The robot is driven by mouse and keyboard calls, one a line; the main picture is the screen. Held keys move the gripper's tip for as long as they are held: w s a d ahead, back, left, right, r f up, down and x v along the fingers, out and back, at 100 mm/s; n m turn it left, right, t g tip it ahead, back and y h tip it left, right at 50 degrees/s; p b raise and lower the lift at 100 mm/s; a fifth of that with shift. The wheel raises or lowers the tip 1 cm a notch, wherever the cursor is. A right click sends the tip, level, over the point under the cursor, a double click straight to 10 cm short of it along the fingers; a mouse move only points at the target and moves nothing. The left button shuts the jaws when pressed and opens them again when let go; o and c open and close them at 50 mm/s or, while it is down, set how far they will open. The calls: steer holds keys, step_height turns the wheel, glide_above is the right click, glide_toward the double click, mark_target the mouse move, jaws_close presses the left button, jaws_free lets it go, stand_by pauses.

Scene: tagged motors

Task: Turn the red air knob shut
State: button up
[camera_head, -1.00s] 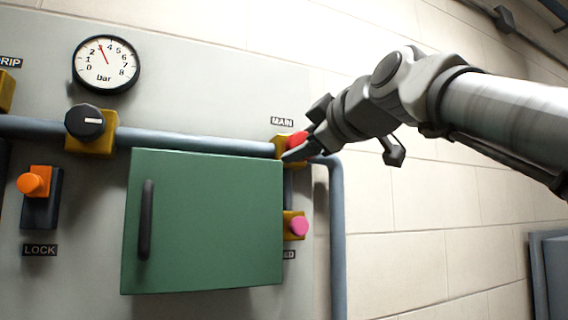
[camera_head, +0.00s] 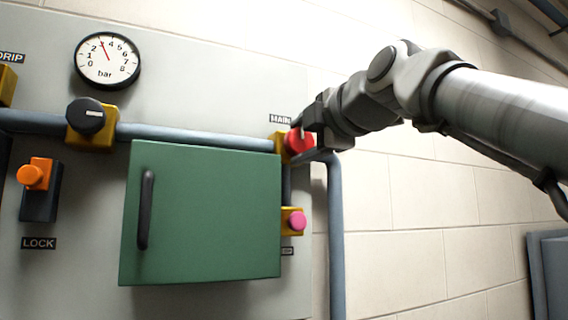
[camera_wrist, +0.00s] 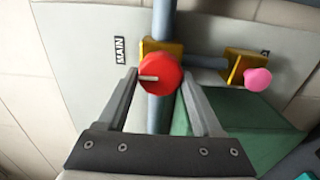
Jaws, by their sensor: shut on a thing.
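The red knob (camera_head: 298,141) sits on a yellow valve block under the MAIN label on the pipe. In the wrist view the red knob (camera_wrist: 160,73) shows a pale pointer line running from its middle toward the left. My gripper (camera_head: 312,142) is at the knob from the right, with a finger on either side. In the wrist view the fingers of my gripper (camera_wrist: 160,82) flank the knob and close on it. The gauge (camera_head: 107,61) needle points near 3 bar.
A green cabinet door (camera_head: 200,212) with a dark handle is left of and below the knob. A pink knob (camera_head: 296,221) is below it. A black knob (camera_head: 86,116) and an orange LOCK switch (camera_head: 33,177) are farther left.

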stand_by(0.5)
steer(key=o, duration=1.4)
steer(key=shift+c, duration=0.2)
steer(key=b+v, duration=0.2)
steer(key=v, duration=1.5)
steer(key=shift+s, duration=0.2)
